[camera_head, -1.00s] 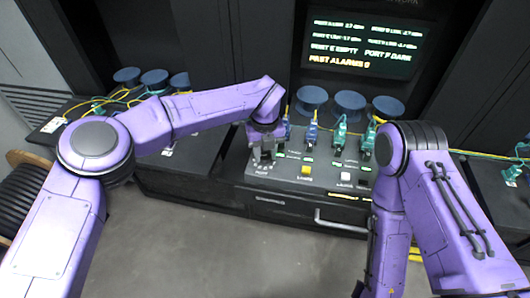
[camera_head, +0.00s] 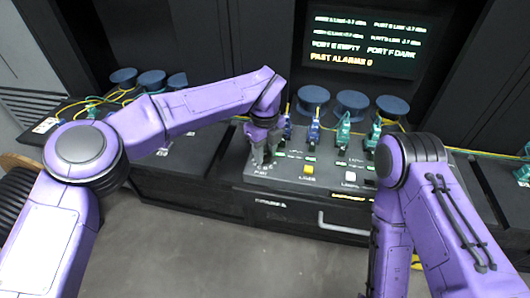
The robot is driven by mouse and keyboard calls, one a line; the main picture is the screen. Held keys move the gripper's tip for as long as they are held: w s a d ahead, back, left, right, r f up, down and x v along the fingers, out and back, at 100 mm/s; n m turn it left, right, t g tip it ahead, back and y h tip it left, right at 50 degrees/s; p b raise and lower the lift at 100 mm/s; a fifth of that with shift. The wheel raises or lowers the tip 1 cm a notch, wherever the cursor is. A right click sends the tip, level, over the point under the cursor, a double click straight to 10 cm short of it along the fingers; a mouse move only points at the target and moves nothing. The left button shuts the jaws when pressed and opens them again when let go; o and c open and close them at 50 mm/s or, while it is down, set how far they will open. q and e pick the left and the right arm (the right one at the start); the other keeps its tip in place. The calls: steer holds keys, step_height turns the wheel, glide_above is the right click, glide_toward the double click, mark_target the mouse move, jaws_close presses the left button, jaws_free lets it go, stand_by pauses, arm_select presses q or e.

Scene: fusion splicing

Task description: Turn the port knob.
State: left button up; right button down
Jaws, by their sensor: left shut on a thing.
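My left gripper (camera_head: 263,158) reaches down onto the left end of the grey console (camera_head: 290,184), above the label that seems to read "PORT". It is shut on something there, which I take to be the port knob. The knob itself is hidden by the fingers. My right arm comes in from the right and hangs down in front of the console. Its gripper does not show.
A yellow button (camera_head: 308,169) and a white button (camera_head: 350,176) sit on the console. Blue and green connectors (camera_head: 314,131) stand along its back, with blue spools (camera_head: 351,103) behind. A dark screen (camera_head: 362,45) shows port text. A drawer handle (camera_head: 342,225) is below.

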mark_target(265, 154)
arm_select(q)
steer(key=shift+r, duration=0.1)
steer(key=o, duration=1)
steer(key=shift+o, duration=0.2)
step_height(265, 154, up, 10)
steer(key=b, duration=0.1)
steer(key=shift+r+b, duration=0.25)
steer(key=shift+b, duration=0.05)
steer(key=shift+f, duration=0.1)
